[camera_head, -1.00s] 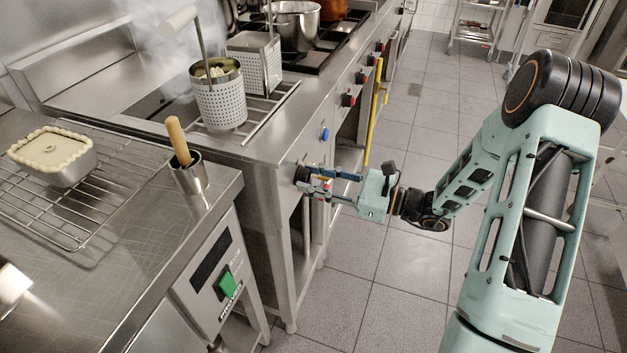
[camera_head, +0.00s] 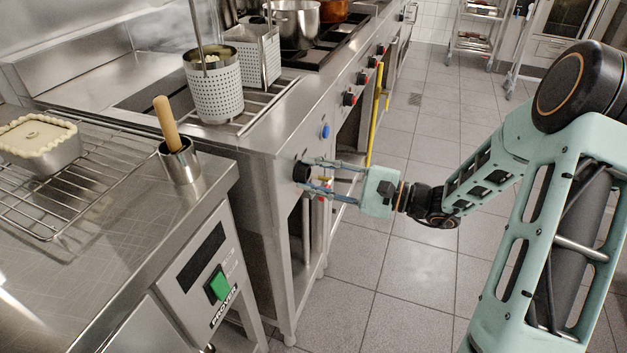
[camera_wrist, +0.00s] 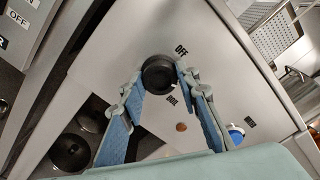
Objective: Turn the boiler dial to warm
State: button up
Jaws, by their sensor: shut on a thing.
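The boiler dial (camera_head: 301,172) is a round black knob on the steel front panel of the boiler (camera_head: 262,170). In the wrist view the dial (camera_wrist: 159,75) sits between my two blue-padded fingers, with "OFF" printed to its upper right and another small label below right, hard to read. My gripper (camera_head: 305,174) reaches in from the right, with one finger above the dial and one below. The gripper (camera_wrist: 157,80) is shut on the dial.
A blue knob (camera_head: 325,131) and an amber lamp (camera_wrist: 181,127) are on the same panel. Perforated baskets (camera_head: 219,97) stand on top. A counter with a wire rack (camera_head: 60,200) and a green switch (camera_head: 217,286) is at left. The tiled floor (camera_head: 400,290) is clear.

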jog(key=shift+n+b, duration=0.3)
jog(key=shift+n, duration=0.2)
jog(key=o, duration=1.2)
jog(key=shift+c, duration=0.2)
jog(key=v, duration=1.2)
